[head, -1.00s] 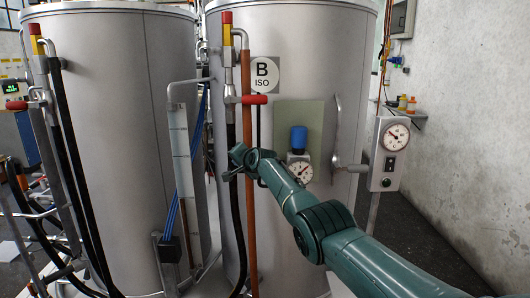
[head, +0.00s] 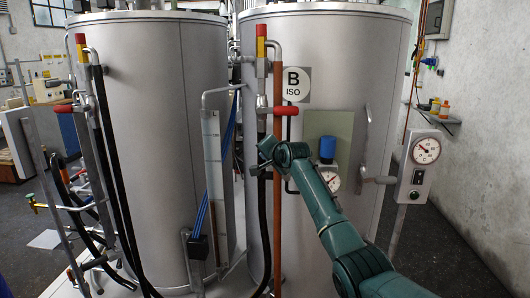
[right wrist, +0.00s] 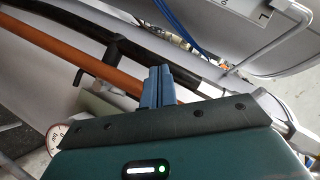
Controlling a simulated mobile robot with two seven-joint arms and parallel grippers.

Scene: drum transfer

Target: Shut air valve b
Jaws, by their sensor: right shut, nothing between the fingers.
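Tank B (head: 335,75) is the right of two tall grey drums and carries a "B ISO" label (head: 296,84). Beside a blue-capped regulator (head: 327,148) with a round gauge (head: 331,181), my right gripper (head: 257,170) is at the vertical copper pipe (head: 277,240) and black hose, below a red-handled valve (head: 278,110). In the right wrist view its blue-grey fingers (right wrist: 158,86) are together and empty. I cannot tell for sure which fitting is air valve b. My left gripper is out of view.
The left drum (head: 150,120) has its own red-handled valve (head: 62,108) and hoses. A sight tube (head: 212,180) stands between the drums. A gauge box (head: 418,165) stands at right, with a grey bar handle (head: 365,180) left of it. Floor is open at far right.

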